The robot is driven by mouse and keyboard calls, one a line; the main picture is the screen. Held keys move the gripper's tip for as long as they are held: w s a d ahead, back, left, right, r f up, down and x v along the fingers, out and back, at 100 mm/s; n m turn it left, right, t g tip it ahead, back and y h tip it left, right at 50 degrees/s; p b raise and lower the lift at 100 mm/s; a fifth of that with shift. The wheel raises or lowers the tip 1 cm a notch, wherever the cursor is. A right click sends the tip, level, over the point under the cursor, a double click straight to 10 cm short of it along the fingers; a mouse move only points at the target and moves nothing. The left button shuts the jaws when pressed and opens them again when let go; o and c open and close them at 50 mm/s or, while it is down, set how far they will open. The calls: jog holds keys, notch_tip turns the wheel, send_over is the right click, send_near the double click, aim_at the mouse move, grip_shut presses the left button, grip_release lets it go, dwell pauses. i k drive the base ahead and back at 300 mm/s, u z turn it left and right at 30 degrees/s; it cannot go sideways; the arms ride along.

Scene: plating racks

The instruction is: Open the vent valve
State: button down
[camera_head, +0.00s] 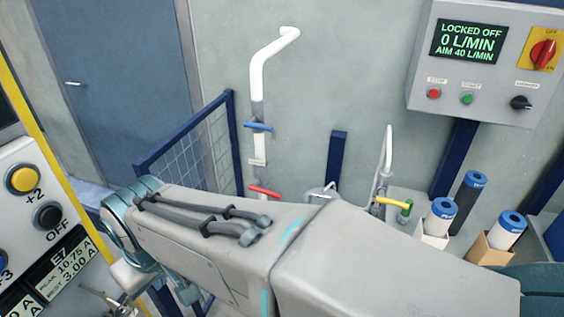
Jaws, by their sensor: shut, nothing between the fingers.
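A white pipe (257,78) rises along the wall, bent over at its top. A blue-handled valve (258,127) sits partway up it, its handle lying across the pipe. A yellow lever (392,201) points right at the foot of a shorter white pipe (388,150), near a green fitting (405,211). I cannot read a label that tells which one is the vent valve. My arm crosses the lower middle and hides what lies behind it. My gripper cannot be made out.
A wall panel (480,60) reads "LOCKED OFF 0 L/MIN AIM 40 L/MIN", with a red rotary switch (543,53). Several blue-capped cylinders (443,209) stand at right. A blue mesh fence (190,140) stands left of the pipe. A button panel (40,210) fills the left edge.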

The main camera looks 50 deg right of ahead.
aim_at(381, 199)
jog(key=z, duration=2.9)
